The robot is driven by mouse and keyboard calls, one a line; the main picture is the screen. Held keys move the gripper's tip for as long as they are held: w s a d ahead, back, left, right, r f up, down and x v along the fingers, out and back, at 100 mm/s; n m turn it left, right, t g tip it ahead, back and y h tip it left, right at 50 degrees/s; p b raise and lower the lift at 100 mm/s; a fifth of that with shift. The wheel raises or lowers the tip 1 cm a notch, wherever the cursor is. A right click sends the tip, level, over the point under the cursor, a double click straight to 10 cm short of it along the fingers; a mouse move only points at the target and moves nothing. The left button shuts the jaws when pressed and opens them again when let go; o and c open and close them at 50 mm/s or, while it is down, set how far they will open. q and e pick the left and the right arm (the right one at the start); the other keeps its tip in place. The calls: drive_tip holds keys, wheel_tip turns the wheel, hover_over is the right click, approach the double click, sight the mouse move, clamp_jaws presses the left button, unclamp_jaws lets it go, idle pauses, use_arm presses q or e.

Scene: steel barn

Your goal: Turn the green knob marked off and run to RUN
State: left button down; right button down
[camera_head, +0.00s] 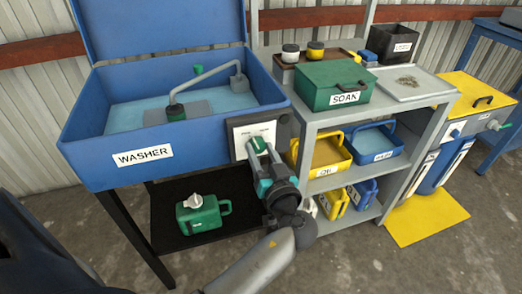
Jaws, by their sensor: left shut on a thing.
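The green knob (257,144) sits on a white panel (241,137) on the right front of the blue washer (142,157). Small marks show above the knob, too small to read. My left gripper (261,157) reaches up from below and is shut on the knob. Its fingers and wrist cover the lower part of the panel. Which mark the knob points at cannot be told. My right gripper is not in view.
A grey shelf (432,97) stands close on the right, with the green SOAK box (331,84), yellow bin (327,152) and blue bin (375,142). A green jug (201,215) sits on a black lower shelf (165,222).

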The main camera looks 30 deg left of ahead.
use_arm(q)
drive_tip(key=shift+r+m, duration=0.1)
drive_tip(key=shift+m, duration=0.8)
drive_tip(key=shift+m+p, duration=0.3)
drive_tip(key=shift+m, duration=0.2)
drive_tip(key=m, duration=0.2)
drive_tip(key=shift+w+m+p, duration=0.1)
drive_tip(key=shift+m+p, duration=0.3)
drive_tip(key=m+p, duration=0.1)
drive_tip(key=m, duration=0.1)
drive_tip(key=shift+m, duration=0.3)
drive_tip(key=shift+m+p, duration=0.55)
drive_tip(key=shift+m, duration=1.05)
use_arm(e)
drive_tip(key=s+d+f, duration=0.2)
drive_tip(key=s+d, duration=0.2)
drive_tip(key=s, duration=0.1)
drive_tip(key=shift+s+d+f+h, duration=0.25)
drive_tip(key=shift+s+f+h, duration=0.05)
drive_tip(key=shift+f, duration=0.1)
use_arm(q)
drive_tip(key=shift+c, duration=1.7)
unclamp_jaws()
